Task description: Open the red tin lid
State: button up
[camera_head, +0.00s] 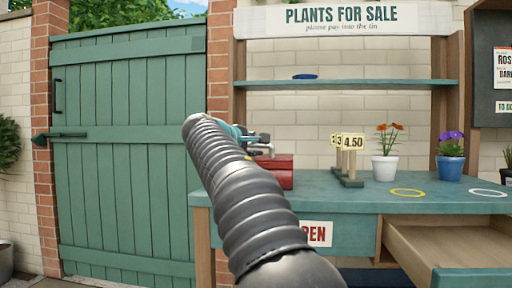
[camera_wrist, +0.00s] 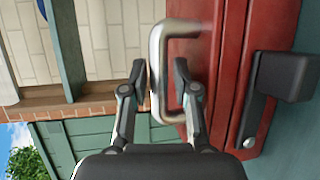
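The red tin (camera_head: 284,172) sits on the green bench, partly hidden behind my arm in the head view. In the wrist view its red side (camera_wrist: 228,75) fills the right of the picture, turned sideways. A bent metal handle (camera_wrist: 157,75) stands out from it. My gripper (camera_wrist: 161,78) is open, with one finger on each side of the handle's bar. The right finger is inside the handle's loop, and I see a gap between it and the bar. The left finger is close to the bar; contact is unclear. The tin's lid looks shut.
On the bench (camera_head: 335,200) stand price signs (camera_head: 350,160), a white pot (camera_head: 385,168) and a blue pot (camera_head: 450,167). A drawer (camera_head: 450,245) is open at the right front. A shelf (camera_head: 370,84) runs above.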

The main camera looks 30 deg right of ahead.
jog(key=shift+w+d, duration=0.15)
jog(key=shift+d, duration=0.1)
grip_shut()
